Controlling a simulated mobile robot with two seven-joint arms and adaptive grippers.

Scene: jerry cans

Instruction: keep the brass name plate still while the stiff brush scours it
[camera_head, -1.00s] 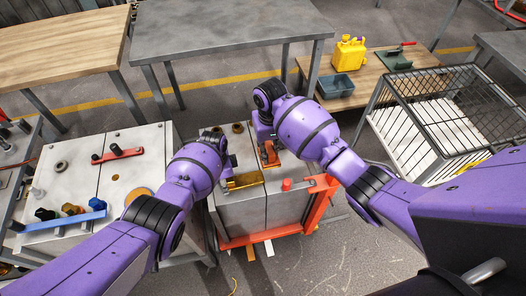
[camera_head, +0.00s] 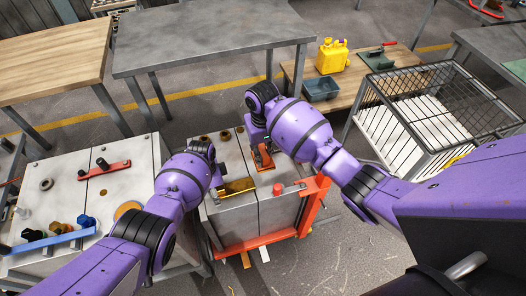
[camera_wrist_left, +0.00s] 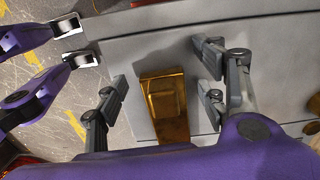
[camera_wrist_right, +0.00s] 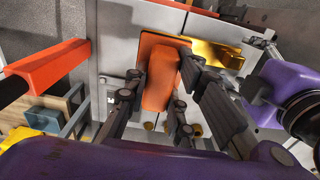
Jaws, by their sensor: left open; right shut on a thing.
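The brass name plate (camera_head: 237,187) lies on the grey metal top of a cabinet. In the left wrist view the plate (camera_wrist_left: 165,103) sits between the spread fingers of my left gripper (camera_wrist_left: 163,88), with a gap on both sides. My left gripper is open; my wrist hides part of it in the head view. My right gripper (camera_wrist_right: 163,84) is shut on the stiff brush, an orange block (camera_wrist_right: 160,88), beside the plate (camera_wrist_right: 213,52). The brush (camera_head: 263,158) shows partly in the head view. Its bristles are hidden, so I cannot tell whether they touch anything.
The cabinet (camera_head: 270,207) has an orange frame and a red knob (camera_head: 278,189) near its front. A left bench (camera_head: 125,185) holds a red bar and a blue rack (camera_head: 50,240). A wire cage (camera_head: 440,100) stands at right.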

